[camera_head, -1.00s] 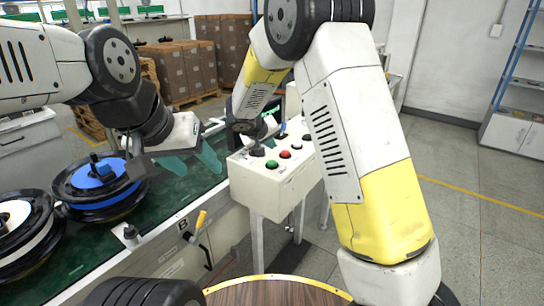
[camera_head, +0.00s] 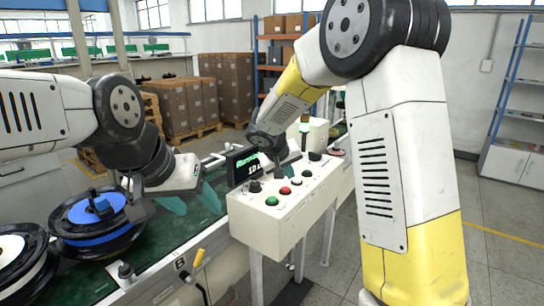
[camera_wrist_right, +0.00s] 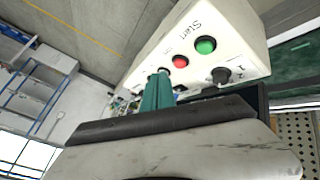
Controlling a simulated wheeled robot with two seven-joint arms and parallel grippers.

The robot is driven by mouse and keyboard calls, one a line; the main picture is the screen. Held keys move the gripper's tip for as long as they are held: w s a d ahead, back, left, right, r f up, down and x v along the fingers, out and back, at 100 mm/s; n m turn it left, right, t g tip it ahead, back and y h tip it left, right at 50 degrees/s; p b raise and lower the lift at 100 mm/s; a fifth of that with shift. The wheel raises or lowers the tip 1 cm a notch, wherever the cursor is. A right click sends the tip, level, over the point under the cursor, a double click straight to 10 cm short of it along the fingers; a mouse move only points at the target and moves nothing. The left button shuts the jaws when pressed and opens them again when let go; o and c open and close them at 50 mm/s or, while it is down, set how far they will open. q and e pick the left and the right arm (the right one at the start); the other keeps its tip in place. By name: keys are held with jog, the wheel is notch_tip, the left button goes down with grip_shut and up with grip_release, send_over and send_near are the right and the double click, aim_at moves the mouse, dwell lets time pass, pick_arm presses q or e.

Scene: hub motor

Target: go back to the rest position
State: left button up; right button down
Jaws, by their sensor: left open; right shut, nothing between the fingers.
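My left gripper (camera_head: 190,200) is open, with teal fingers, above the green conveyor belt and to the right of the blue hub motor. It holds nothing.
The white control box (camera_head: 262,222) carries a green button (camera_head: 272,201), a red button (camera_head: 285,190) and black knobs. A blue hub motor (camera_head: 95,212) and a white-centred one (camera_head: 12,250) sit on the conveyor (camera_head: 150,240). Stacked cartons (camera_head: 185,105) and blue shelves (camera_head: 520,90) stand behind.

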jog(key=s+d+r+m+g+y, duration=0.1)
jog(key=s+d+r, duration=0.3)
jog(key=s+d, duration=0.25)
jog(key=s+d+r+y, duration=0.1)
jog(key=s+r+y, duration=0.1)
jog(key=s, duration=1)
jog(key=s+d+r+m+y, duration=0.1)
jog(key=s+r+y, duration=0.1)
jog(key=s, duration=1)
jog(key=shift+s+d+r+y, duration=0.25)
jog(key=shift+r+y, duration=0.15)
jog(key=shift+r, duration=0.35)
